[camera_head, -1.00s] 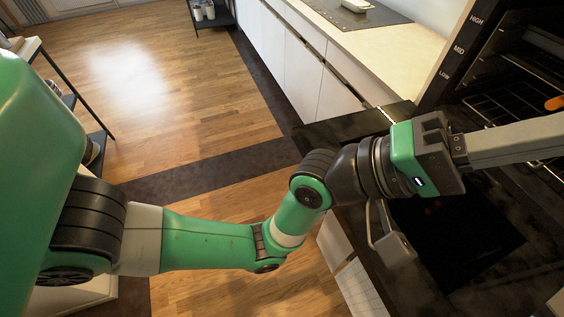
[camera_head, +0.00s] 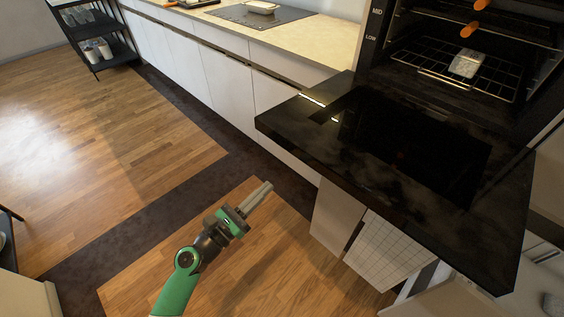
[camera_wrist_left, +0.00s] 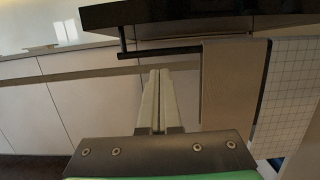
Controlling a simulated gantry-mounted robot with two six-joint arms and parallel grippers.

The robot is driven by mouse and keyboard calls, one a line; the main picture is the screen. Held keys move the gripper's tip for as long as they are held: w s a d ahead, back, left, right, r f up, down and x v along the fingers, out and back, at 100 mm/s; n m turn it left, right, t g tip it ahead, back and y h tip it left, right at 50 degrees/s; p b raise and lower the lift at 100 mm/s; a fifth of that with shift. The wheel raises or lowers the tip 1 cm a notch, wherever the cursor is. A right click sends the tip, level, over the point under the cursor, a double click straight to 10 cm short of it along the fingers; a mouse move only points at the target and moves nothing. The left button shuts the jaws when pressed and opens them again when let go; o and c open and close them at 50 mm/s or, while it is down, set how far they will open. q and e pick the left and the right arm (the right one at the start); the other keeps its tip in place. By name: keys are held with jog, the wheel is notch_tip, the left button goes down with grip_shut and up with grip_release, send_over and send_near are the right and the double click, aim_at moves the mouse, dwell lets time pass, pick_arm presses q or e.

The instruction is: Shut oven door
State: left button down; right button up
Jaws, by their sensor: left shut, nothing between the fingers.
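The oven door (camera_head: 400,150) is open and folded down flat, a black slab with a dark glass panel, in front of the oven cavity (camera_head: 470,65). Its dark edge also shows at the top of the left wrist view (camera_wrist_left: 190,14), with a bar handle (camera_wrist_left: 165,51) beneath it. My left gripper (camera_head: 268,186) is shut and empty, out in front of the door and lower than its top, over the floor. In the left wrist view its fingers (camera_wrist_left: 160,74) point toward the handle and the cabinet fronts; contact cannot be told. My right gripper is not in view.
A plain towel (camera_head: 337,215) and a checked towel (camera_head: 388,250) hang below the door. White cabinets (camera_head: 200,65) run along the left. The wooden floor (camera_head: 150,150) is open.

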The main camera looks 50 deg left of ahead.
pick_arm(q)
jog(key=w+r+p, duration=0.2)
jog(key=w+r, duration=0.3)
jog(key=w, duration=0.2)
jog(key=shift+w+a+r+p, duration=0.2)
jog(key=shift+a+r+p, duration=0.15)
jog(key=shift+a, duration=0.1)
